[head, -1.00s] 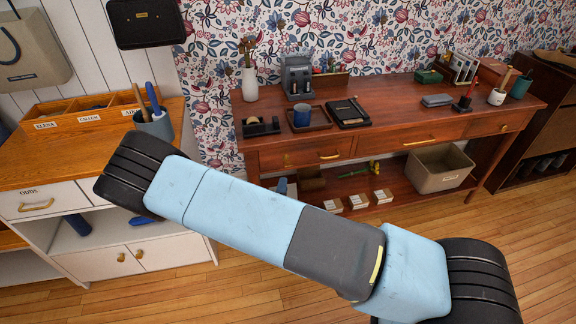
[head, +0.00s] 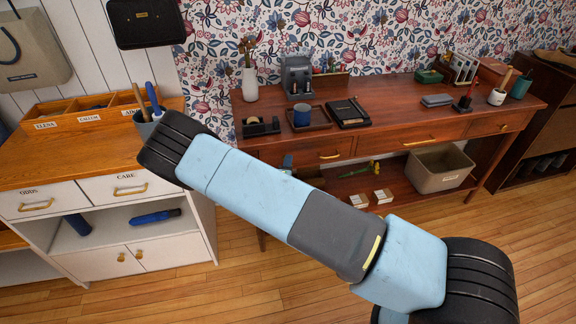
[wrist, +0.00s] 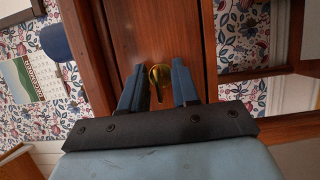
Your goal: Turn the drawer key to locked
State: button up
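A brass key (wrist: 155,86) sits in a round brass lock plate on a wooden drawer front (wrist: 170,35) in the wrist view. My gripper (wrist: 158,67) is open, with one dark blue finger on each side of the key and a gap to each. I cannot tell how deep the fingertips reach. In the head view the desk (head: 388,129) stands against the wall, and my arm crosses in front of its left drawer. The key is not visible there. I cannot read a lock mark.
A beige bin (head: 440,170) stands on the lower shelf. A white cabinet (head: 170,252) is at the left. Floor in front is clear.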

grip_shut()
dwell(0.3)
